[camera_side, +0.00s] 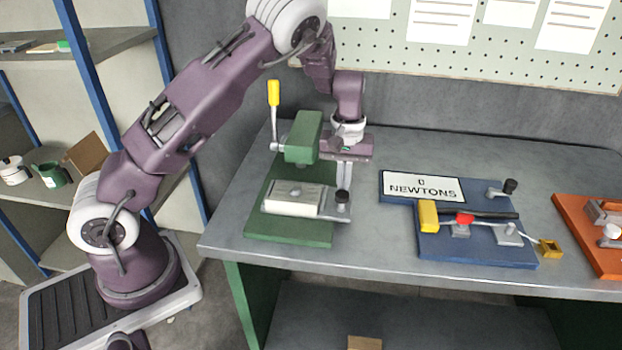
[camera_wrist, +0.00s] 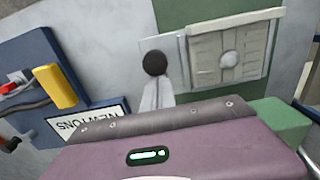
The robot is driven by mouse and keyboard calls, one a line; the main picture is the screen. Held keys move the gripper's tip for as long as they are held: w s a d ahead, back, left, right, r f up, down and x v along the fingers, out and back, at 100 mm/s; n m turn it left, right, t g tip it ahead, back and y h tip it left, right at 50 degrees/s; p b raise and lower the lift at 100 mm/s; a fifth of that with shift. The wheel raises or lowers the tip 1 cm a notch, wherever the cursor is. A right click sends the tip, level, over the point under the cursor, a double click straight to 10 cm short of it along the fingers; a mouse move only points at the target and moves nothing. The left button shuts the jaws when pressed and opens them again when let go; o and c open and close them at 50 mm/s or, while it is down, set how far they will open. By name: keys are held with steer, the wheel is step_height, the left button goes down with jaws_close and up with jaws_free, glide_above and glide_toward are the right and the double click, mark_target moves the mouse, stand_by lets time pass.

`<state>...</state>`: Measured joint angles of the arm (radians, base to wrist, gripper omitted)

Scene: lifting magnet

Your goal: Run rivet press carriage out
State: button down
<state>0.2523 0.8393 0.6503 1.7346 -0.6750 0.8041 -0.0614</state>
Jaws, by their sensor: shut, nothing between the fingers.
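The rivet press has a green base (camera_side: 290,240), a green head (camera_side: 303,138) and a yellow-handled lever (camera_side: 274,93) standing upright. Its pale metal carriage (camera_side: 290,197) lies on the base, in front of and below the head, with a dark round knob (camera_side: 342,208) at its right end. The carriage (camera_wrist: 203,58) and the knob (camera_wrist: 155,63) also show in the wrist view. My gripper (camera_side: 343,188) points down at the knob, fingers shut and empty. In the wrist view the fingertips (camera_wrist: 158,82) are right beside the knob; I cannot tell whether they touch it.
To the right is a blue board (camera_side: 470,250) with a "0 NEWTONS" plate (camera_side: 422,187), a red-and-yellow device and a black knob. An orange board (camera_side: 590,235) stands at the far right. The bench is clear between the press and the blue board.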

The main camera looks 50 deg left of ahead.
mark_target(342, 195)
steer(key=shift+s+d, duration=1.75)
steer(key=shift+w+a, duration=0.55)
steer(key=shift+w, duration=0.05)
steer(key=shift+r, duration=3.55)
steer(key=s+d+r+m+t+h, duration=0.1)
steer(key=s+d+r+m+h, duration=0.15)
steer(key=s+r, duration=0.5)
steer(key=s+d+r+m+t+y, duration=0.1)
steer(key=s+r+m+t, duration=0.1)
steer(key=s, duration=0.8)
steer(key=s+d+r+m+t+y, duration=0.1)
steer(key=s+r+m, duration=0.3)
steer(key=s, duration=0.6)
steer(key=shift+d+r+t, duration=0.3)
steer(key=shift+r+t, duration=0.4)
steer(key=shift+t, duration=0.1)
